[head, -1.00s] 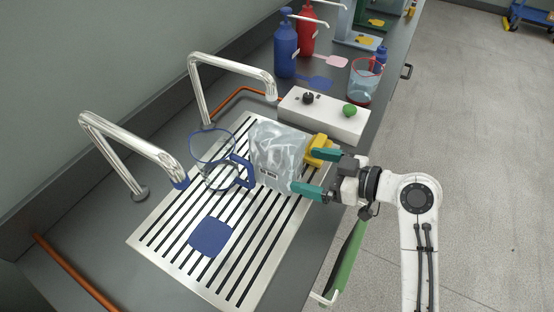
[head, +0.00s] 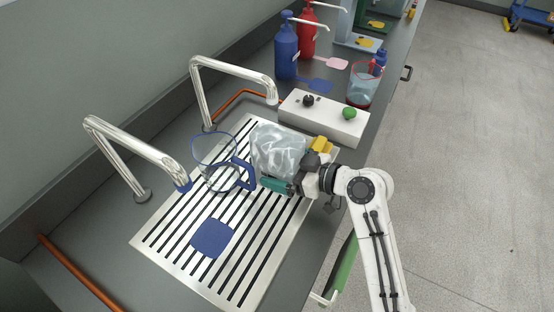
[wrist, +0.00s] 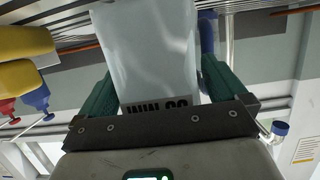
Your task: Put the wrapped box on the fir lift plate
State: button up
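The wrapped box (head: 279,149), in crinkled clear-grey film, stands on the slatted metal grate. My gripper (head: 270,165) reaches in from the right with its teal fingers around it. In the wrist view the box (wrist: 155,55) stands between the two wide-set fingers, with dark print low on its face. A slim gap seems to show beside the right finger; firm contact is not visible. The far finger is hidden behind the box in the head view. A dark green plate (head: 376,24) shows in the back row; I cannot tell surely whether it is the fir lift plate.
A clear jug with a blue handle (head: 243,175) stands close left of the box. A blue plate (head: 212,238) lies on the grate (head: 160,240). Two chrome spouts (head: 135,150) arch over the left side. A white control box (head: 325,118) and pump bottles (head: 286,50) stand behind.

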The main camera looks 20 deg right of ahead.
jog(key=c, duration=1.3)
